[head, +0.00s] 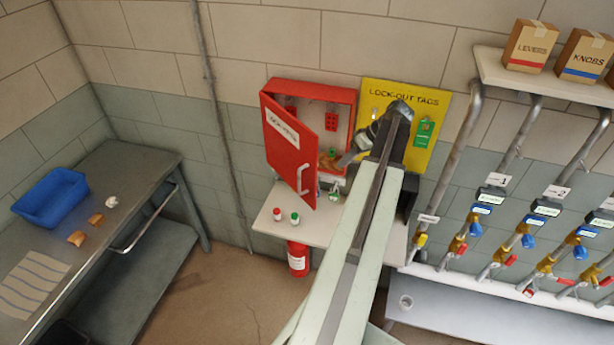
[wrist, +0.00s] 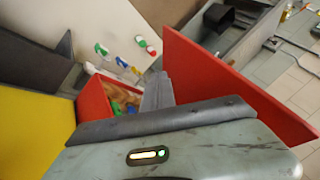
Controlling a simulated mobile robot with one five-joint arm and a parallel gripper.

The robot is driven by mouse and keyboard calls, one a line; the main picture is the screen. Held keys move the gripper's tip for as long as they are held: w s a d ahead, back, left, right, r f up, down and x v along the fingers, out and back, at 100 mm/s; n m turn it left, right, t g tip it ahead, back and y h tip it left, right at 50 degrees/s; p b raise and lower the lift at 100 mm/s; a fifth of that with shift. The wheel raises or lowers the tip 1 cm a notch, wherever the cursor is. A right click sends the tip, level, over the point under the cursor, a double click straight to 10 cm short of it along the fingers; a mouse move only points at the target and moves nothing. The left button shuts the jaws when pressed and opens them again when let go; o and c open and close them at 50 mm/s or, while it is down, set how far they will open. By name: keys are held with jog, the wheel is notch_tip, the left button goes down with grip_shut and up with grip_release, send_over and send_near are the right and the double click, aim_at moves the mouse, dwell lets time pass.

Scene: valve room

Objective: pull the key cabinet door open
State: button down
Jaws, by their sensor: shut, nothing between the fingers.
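The red key cabinet (head: 353,96) hangs on the wall in the head view. Its red door (head: 287,150), with a white label and a pale handle (head: 303,180), is hinged at the left and stands well open. Part of the interior shows, with red items at the back and coloured items low down. My gripper (head: 346,160) is shut and empty at the cabinet's open front, on the inner side of the door and apart from the handle. In the wrist view, my gripper (wrist: 158,90) points between the cabinet (wrist: 93,102) and the door (wrist: 232,78). Whether it touches the door is unclear.
A shelf (head: 270,222) below holds small red- and green-capped items. A red cylinder (head: 298,260) stands beneath it. The yellow lock-out board (head: 428,152) is right of the cabinet, partly behind my arm. A bench (head: 130,165) with a blue bin (head: 50,196) stands left.

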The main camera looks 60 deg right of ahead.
jog(key=w+a+f+b, duration=0.6)
jog(key=a+f+b, duration=0.1)
jog(key=f+b, duration=0.1)
dwell(0.4)
